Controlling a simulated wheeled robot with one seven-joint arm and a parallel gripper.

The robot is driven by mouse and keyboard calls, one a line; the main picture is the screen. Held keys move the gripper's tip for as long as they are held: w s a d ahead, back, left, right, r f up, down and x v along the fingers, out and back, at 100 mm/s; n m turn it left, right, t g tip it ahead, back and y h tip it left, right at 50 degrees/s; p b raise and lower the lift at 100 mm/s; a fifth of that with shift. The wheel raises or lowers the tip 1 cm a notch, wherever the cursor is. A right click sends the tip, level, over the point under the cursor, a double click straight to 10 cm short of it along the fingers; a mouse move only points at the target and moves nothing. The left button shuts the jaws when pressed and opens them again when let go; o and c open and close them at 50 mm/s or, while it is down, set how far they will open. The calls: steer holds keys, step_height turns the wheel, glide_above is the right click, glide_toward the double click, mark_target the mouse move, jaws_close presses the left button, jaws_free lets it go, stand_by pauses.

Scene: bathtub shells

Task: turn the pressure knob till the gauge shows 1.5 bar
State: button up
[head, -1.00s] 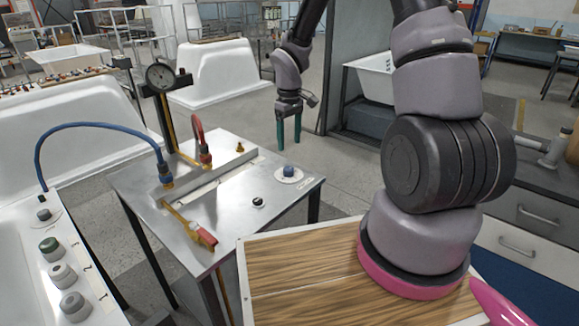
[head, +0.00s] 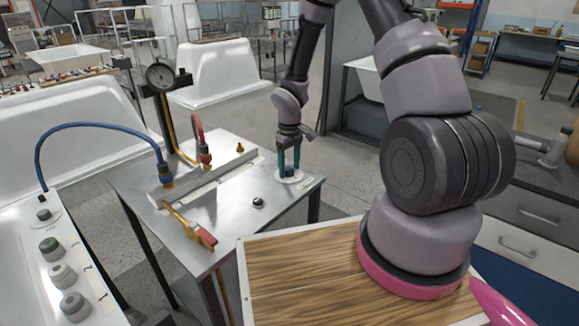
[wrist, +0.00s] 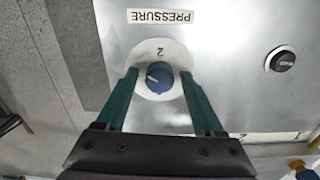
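In the head view the knob (head: 288,172) is at the right corner of the metal bench, partly hidden by my fingers. My gripper (wrist: 159,73) has its two green fingers on either side of the knob, with a gap showing on both sides. In the head view my gripper (head: 288,172) points down at the knob. The round gauge (head: 160,75) stands on a post at the back left; its reading is too small to tell.
A small black knob (head: 258,203) is on the metal bench top (head: 225,220); it also shows in the wrist view (wrist: 284,61). A yellow valve lever with a red end (head: 205,238), a blue hose (head: 95,126) and a red hose (head: 197,125) are to the left.

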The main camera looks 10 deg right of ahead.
mark_target(290, 169)
jaws_close()
steer(key=shift+m, duration=0.9)
steer(key=shift+o, duration=1.3)
jaws_free()
step_height(290, 169, up, 11)
